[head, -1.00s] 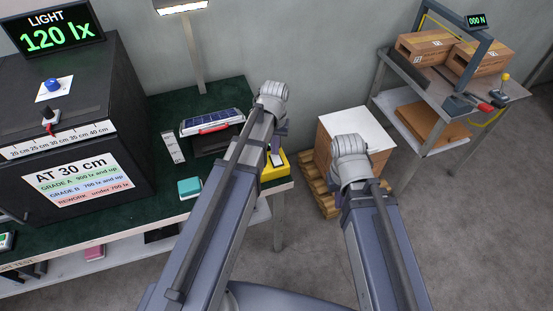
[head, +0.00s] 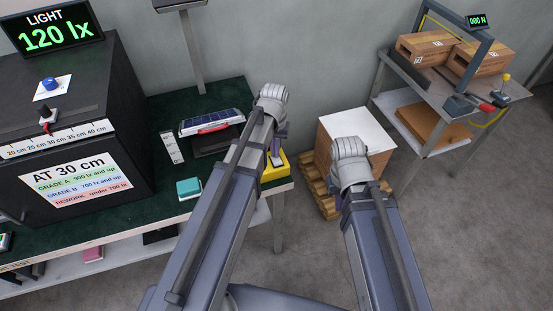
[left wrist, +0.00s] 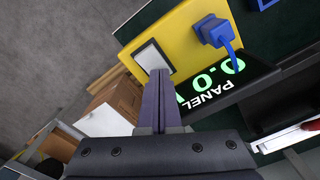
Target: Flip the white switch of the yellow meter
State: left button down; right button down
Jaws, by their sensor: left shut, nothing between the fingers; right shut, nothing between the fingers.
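The yellow meter (head: 277,173) stands at the right end of the green bench, partly hidden by my left arm. In the left wrist view the yellow meter (left wrist: 186,38) shows a white switch (left wrist: 152,57) in a dark frame, a blue plug and a black panel display (left wrist: 225,88) with green figures, partly cut off. My left gripper (left wrist: 160,76) is shut and empty, its tips at the white switch, seemingly touching it. In the head view my left gripper (head: 276,152) shows beside the meter.
A white-topped crate (head: 357,125) on a pallet stands right of the bench.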

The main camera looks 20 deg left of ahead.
pick_arm(q)
notch_tip(320, 180, up, 7)
jog(key=p, duration=0.6)
jog(key=shift+p, duration=0.4)
jog(key=s+d+m+y, duration=0.1)
jog(key=s+d+m, duration=0.3)
jog(key=s+d, duration=0.6)
jog(key=s, duration=0.4)
jog(key=shift+s+d+m, duration=0.15)
jog(key=shift+d+m, duration=0.1)
jog(key=shift+m, duration=0.05)
